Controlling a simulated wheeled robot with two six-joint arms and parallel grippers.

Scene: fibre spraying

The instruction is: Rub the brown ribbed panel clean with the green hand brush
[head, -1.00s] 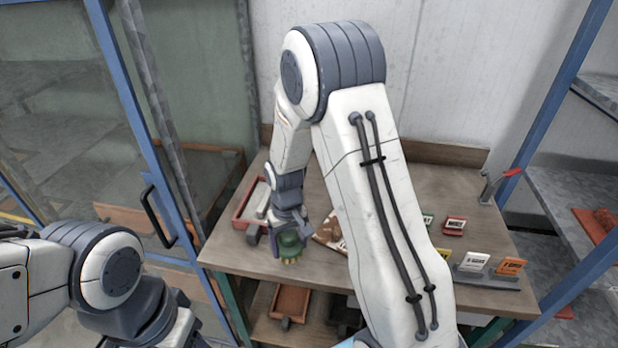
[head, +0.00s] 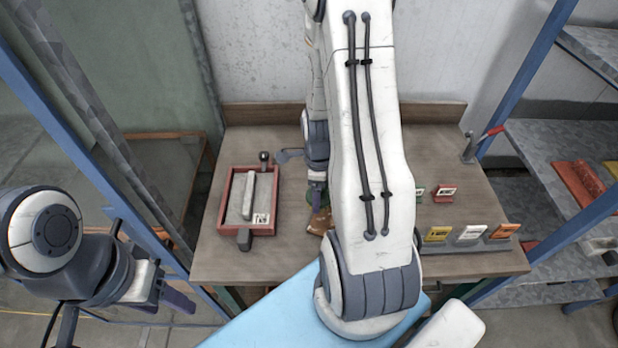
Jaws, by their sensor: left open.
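The brown ribbed panel (head: 320,222) lies on the bench, mostly hidden behind my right arm; only a small brown part shows. The green hand brush (head: 308,198) shows as small green bits beside the fingers of my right gripper (head: 318,196), which appears shut on it from above. The brush is over or at the panel's far edge; I cannot tell whether its bristles touch. My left gripper (head: 168,316) is open and empty at the lower left, off the bench's left front corner.
The wooden bench (head: 225,262) carries a red tray (head: 224,206) with a grey block in it, left of the panel. Several small label cards, including a yellow one (head: 438,234), stand at the right. A blue post (head: 535,75) and grey shelves flank the right side.

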